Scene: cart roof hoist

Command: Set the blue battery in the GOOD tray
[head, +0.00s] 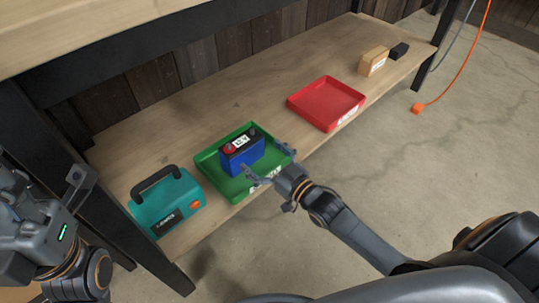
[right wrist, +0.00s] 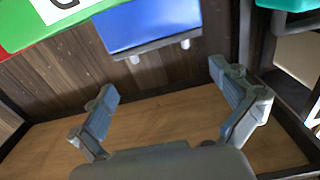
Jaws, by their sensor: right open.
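The blue battery (head: 242,157) has a black top with a red terminal cap and a white label. It stands upright inside the green tray (head: 208,158), whose front label is partly hidden by my gripper and cannot be read. My right gripper (head: 262,157) is open at the tray's front right side, its fingers spread before the battery. In the right wrist view the open gripper (right wrist: 162,77) has nothing between its fingers, and the battery's blue side (right wrist: 155,24) is beyond them. Part of my left gripper (head: 75,185) shows at the left edge; its jaw is unclear.
A red tray (head: 326,103), empty, lies farther right on the wooden shelf. A teal case with a black handle (head: 165,205) stands left of the green tray. A tan box (head: 373,61) and a dark block (head: 398,51) are at the far end. Black posts and an upper board frame the shelf.

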